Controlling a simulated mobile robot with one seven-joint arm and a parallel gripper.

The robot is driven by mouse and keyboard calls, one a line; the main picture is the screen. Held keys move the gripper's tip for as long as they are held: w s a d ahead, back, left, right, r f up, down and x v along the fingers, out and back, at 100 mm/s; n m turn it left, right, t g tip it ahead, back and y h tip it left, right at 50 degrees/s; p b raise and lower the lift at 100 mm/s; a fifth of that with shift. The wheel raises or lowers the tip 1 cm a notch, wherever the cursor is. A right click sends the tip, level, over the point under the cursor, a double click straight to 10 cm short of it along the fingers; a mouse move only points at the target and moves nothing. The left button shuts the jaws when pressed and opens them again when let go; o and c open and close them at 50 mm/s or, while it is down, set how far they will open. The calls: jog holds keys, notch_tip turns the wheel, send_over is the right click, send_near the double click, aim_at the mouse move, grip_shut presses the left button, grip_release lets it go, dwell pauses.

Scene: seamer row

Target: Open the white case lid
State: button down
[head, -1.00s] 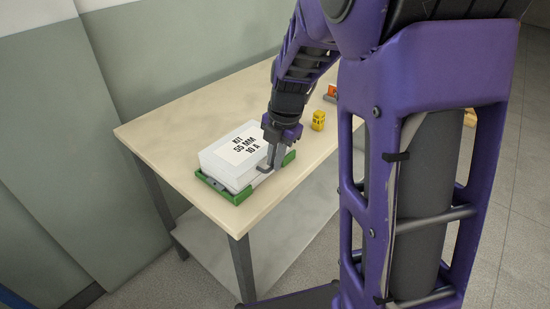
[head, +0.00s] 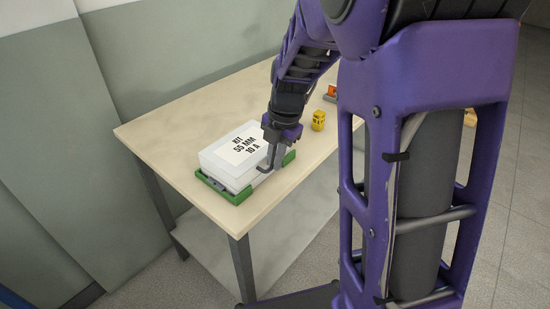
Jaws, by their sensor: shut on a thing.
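The white case (head: 239,168) sits on the table in a green holder (head: 233,196). Its lid (head: 226,156) carries a label reading "KIT 55 MM 10 A" and looks closed; I see no clear gap along its edge. My gripper (head: 265,167) reaches down at the near right edge of the case, with its fingertips at the front of the lid. It is shut on the lid's front edge, though the fingers partly hide the exact contact.
A small yellow object (head: 318,120) stands on the table behind and right of my gripper. An orange-red object (head: 331,92) lies farther back, partly hidden by my arm. The table top (head: 180,130) is bare left of the case, with a wall behind it.

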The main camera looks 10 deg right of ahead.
jog(key=shift+r, duration=0.1)
jog(key=shift+w+r+p, duration=0.1)
jog(key=shift+r+p, duration=0.4)
jog(key=shift+p, duration=0.2)
jog(key=shift+g+h, duration=0.4)
jog(key=shift+g, duration=0.2)
jog(key=w+a+r+p, duration=0.1)
jog(key=r+p, duration=0.1)
jog(key=w+a+r+p, duration=0.1)
jog(key=r+p, duration=0.1)
jog(key=w+a+r+p, duration=0.1)
jog(key=r+p, duration=0.1)
jog(key=r, duration=0.1)
jog(key=shift+w, duration=0.35)
jog(key=w+a+r+g+h+p, duration=0.1)
jog(key=w+a+r+g, duration=0.1)
jog(key=w+a, duration=0.5)
jog(key=shift+w+a+r+h, duration=0.4)
jog(key=shift+w+r, duration=0.5)
jog(key=shift+w, duration=0.65)
